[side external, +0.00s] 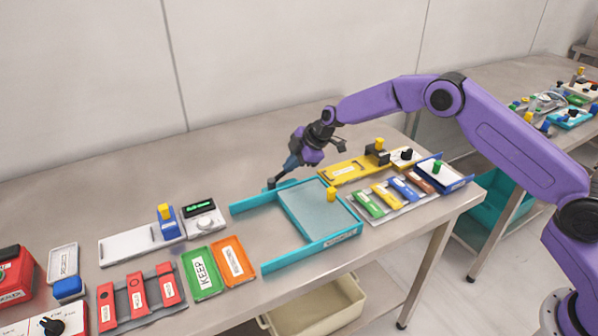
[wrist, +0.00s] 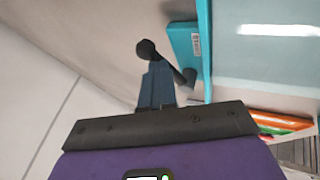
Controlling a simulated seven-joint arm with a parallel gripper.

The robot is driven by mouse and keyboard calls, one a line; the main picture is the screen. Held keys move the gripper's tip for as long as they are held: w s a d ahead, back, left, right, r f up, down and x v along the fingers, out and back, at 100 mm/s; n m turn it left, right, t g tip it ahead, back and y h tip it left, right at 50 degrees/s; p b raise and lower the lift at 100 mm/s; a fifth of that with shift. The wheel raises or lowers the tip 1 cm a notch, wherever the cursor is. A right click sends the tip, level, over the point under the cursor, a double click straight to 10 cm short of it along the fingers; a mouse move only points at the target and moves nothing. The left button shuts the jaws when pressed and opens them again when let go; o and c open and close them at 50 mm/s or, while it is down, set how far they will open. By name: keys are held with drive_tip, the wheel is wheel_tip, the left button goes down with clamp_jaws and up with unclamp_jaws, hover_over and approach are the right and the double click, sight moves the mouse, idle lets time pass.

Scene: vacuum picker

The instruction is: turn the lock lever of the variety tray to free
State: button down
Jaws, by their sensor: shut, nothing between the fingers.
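A teal tray (side external: 262,268) with a grey sliding plate (side external: 312,212) and a yellow knob (side external: 331,194) lies in the middle of the bench; its label is too small to read. At its far-left corner is a dark lever with a round end (side external: 272,183). In the wrist view the round-ended black lever (wrist: 147,49) shows just beyond the fingertips, beside a teal block (wrist: 185,42) with a small label. My gripper (side external: 289,166) is shut and empty, tilted down close to the lever. The wrist view shows its fingers (wrist: 157,70) together; whether they touch the lever I cannot tell.
A yellow panel (side external: 345,174) and a rack of coloured pieces (side external: 395,203) stand right of the tray. Green (side external: 201,275) and orange (side external: 233,261) trays lie at its left, with a white slide unit (side external: 130,247) beyond. The bench behind the tray is clear.

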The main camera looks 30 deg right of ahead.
drive_tip(key=shift+w+d+f, duration=0.1)
drive_tip(key=shift+w+d, duration=0.2)
drive_tip(key=shift+w, duration=0.3)
drive_tip(key=shift+w+d, duration=0.25)
drive_tip(key=shift+w, duration=0.35)
drive_tip(key=w+n, duration=0.1)
drive_tip(key=a+n+g+y, duration=0.1)
drive_tip(key=n, duration=0.1)
drive_tip(key=shift+w, duration=0.35)
drive_tip(key=shift+w+a+f, duration=0.1)
drive_tip(key=shift+w+a, duration=0.65)
drive_tip(key=shift+a, duration=0.7)
drive_tip(key=shift+r, duration=0.25)
drive_tip(key=v, duration=1.7)
drive_tip(key=shift+w+r, duration=0.1)
drive_tip(key=shift+w, duration=0.05)
